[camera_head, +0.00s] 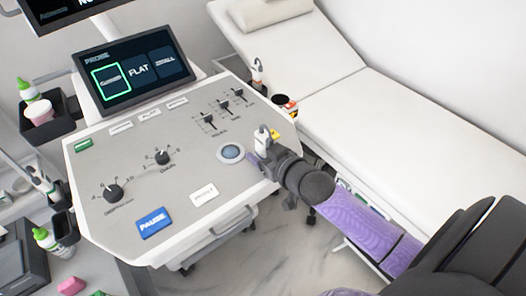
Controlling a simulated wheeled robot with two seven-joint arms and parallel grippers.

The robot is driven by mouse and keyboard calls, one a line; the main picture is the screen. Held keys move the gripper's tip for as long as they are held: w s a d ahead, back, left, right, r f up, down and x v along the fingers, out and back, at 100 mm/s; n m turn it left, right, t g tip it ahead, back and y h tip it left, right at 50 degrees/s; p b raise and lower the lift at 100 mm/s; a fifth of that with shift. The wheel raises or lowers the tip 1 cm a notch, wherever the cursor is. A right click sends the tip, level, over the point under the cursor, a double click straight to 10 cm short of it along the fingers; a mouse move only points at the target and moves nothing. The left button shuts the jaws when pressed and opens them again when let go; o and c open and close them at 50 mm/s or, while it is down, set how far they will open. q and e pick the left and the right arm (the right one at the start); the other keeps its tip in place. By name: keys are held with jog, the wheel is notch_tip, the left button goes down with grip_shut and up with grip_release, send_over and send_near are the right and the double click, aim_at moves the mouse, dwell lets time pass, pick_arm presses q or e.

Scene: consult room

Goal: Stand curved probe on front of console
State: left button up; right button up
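The console (120,165) has a grey sloped panel with knobs, sliders, a trackball (231,152) and a blue PAUSE button (154,222). A white probe (262,138) with a dark cable end stands about upright at the console's right edge, just right of the trackball. My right gripper (262,158) reaches in from the lower right and appears closed around its lower part. The gripper hides the probe's bottom, so I cannot tell whether it touches the panel or which type it is. My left gripper is out of view.
A screen (130,72) shows CURVED outlined in green. Another white probe (257,70) sits at the console's far right side, near a round red-and-black holder (284,103). A white couch (420,125) lies right. Bottles and side holders (47,120) line the left.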

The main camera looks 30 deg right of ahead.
jog(key=shift+r, duration=0.2)
jog(key=a+p+v, duration=0.1)
jog(key=p+v, duration=0.3)
jog(key=v, duration=0.7)
jog(key=s+d+f+m+g+h, duration=0.1)
jog(key=s+f+g, duration=0.3)
jog(key=f, duration=0.6)
jog(key=s+d+f+g+h, duration=0.1)
jog(key=s+f+g, duration=0.1)
jog(key=s+f, duration=0.65)
jog(key=s+a+f+n+g, duration=0.1)
jog(key=s+a+f+g, duration=0.3)
jog(key=s+f, duration=0.3)
jog(key=s+a+f+n+g+b, duration=0.1)
jog(key=s+a+f+g, duration=0.3)
jog(key=s+f, duration=0.4)
jog(key=shift+s+f+n+y, duration=0.2)
jog(key=shift+f+n+y, duration=0.1)
jog(key=shift+f, duration=0.15)
jog(key=shift+a, duration=0.15)
